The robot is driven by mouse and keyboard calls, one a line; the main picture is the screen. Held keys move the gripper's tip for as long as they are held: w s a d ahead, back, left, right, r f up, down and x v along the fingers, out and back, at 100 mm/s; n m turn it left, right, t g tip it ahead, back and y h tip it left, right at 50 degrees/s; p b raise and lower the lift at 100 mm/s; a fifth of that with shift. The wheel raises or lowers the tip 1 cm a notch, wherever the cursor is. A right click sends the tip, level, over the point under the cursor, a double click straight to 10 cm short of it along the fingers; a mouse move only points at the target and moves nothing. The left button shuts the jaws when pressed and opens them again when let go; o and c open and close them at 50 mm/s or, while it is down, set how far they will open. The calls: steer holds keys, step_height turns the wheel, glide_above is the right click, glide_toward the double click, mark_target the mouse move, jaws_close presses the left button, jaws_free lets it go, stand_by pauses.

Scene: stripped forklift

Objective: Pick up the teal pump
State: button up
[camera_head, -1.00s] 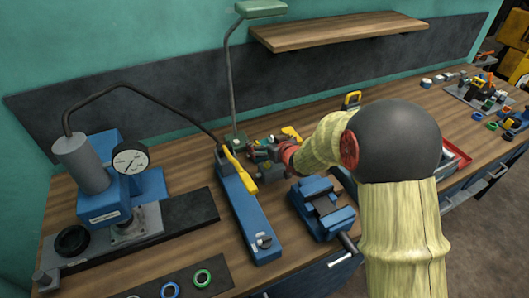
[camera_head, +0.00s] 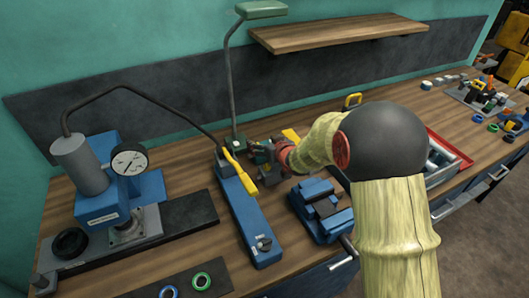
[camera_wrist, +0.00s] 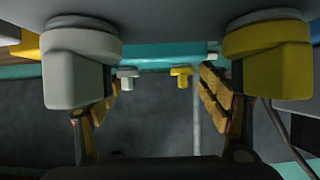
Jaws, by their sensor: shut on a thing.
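My gripper (camera_head: 270,153) is at the back middle of the bench in the head view, beyond the blue vise and beside the yellow-handled lever. It is small and partly hidden by my wrist there. In the wrist view my gripper (camera_wrist: 161,85) has its yellow-padded fingers on either side of a teal body, which I take to be the teal pump (camera_wrist: 155,52). Small grey and yellow fittings show below the teal. Large grey and yellow caps stand close to the camera. The pump's other parts are hidden, and I cannot tell whether it is clear of the bench.
A blue vise (camera_head: 322,210) stands just in front of my gripper. A long blue tool with a yellow lever (camera_head: 241,173) lies to its left. A blue press with a gauge (camera_head: 129,162) is farther left. A lamp (camera_head: 234,90) rises behind. A red-edged tray (camera_head: 452,148) is to the right.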

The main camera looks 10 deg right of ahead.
steer(key=shift+f, duration=0.1)
steer(key=c, duration=1.4)
steer(key=shift+d, duration=0.1)
steer(key=shift+w+r, duration=0.1)
steer(key=shift+r, duration=0.2)
